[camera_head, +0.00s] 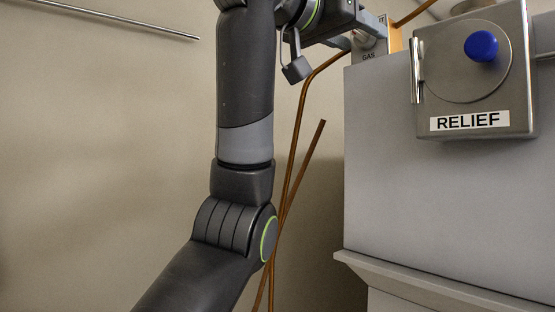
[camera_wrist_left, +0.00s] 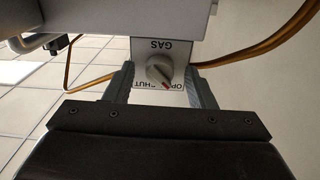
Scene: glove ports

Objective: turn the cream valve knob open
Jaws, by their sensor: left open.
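The cream valve knob (camera_wrist_left: 159,70) is on a small plate marked GAS (camera_wrist_left: 177,47), with OPEN and SHUT lettering partly hidden at its lower edge. My left gripper (camera_wrist_left: 162,72) is open, with one finger on each side of the knob in the left wrist view. I see no contact, and cannot tell how deep the fingers reach. My right gripper is not in view.
A metal box marked RELIEF (camera_head: 470,122) with a blue knob (camera_head: 481,46) is on the grey cabinet (camera_head: 430,200) at right. Copper pipes (camera_head: 298,140) run down behind my left arm. A metal rod (camera_head: 120,19) is at upper left.

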